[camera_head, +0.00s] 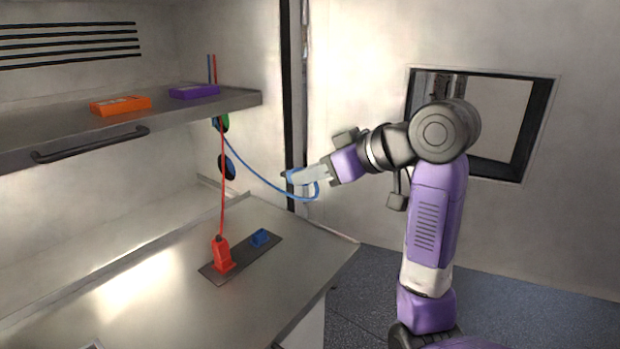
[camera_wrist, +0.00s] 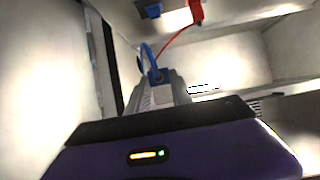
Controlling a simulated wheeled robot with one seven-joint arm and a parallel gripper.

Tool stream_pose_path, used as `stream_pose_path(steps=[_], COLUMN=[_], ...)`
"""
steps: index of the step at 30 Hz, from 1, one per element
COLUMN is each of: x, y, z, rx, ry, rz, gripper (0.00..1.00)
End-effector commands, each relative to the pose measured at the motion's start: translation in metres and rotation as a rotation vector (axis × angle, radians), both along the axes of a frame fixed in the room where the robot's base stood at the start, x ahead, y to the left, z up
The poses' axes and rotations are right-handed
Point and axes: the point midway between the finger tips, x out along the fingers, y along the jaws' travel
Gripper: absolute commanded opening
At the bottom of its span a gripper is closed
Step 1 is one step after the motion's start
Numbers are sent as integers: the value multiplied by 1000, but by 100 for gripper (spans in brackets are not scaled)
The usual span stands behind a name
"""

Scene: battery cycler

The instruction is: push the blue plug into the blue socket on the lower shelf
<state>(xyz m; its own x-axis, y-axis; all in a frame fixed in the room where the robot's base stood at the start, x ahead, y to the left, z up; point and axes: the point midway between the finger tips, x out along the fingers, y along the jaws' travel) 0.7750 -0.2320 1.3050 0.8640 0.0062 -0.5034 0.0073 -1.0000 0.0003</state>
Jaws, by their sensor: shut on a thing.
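My gripper (camera_head: 292,177) is shut on the blue plug, well above the lower shelf and to the right of the sockets. The blue plug (camera_wrist: 155,75) shows at the fingertips in the wrist view, mostly hidden by the fingers in the head view. A blue cable (camera_head: 262,178) runs from it in a sagging loop to the wall. The blue socket (camera_head: 260,237) sits on a dark plate (camera_head: 212,273) on the lower shelf (camera_head: 110,300) and looks empty. The blue socket also shows at the top of the wrist view (camera_wrist: 153,10).
A red plug (camera_head: 222,254) stands on the same plate beside the blue socket, its red cable (camera_head: 223,190) rising to the wall. Orange (camera_head: 120,105) and purple (camera_head: 195,91) boxes lie on the upper shelf (camera_head: 60,122). A dark vertical post (camera_head: 289,90) stands behind my gripper. The lower shelf's front is clear.

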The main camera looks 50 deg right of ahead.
Motion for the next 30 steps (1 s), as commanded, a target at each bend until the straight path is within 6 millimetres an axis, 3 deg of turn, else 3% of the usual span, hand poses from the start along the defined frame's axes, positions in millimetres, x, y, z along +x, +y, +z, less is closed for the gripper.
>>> stream_pose_path(steps=[8,17,30], x=[5,37,94], y=[-4,9,39], z=[14,37,45], rx=[-9,-22,-179], ry=[83,246,505], rz=[9,126,670], gripper=[0,0,0])
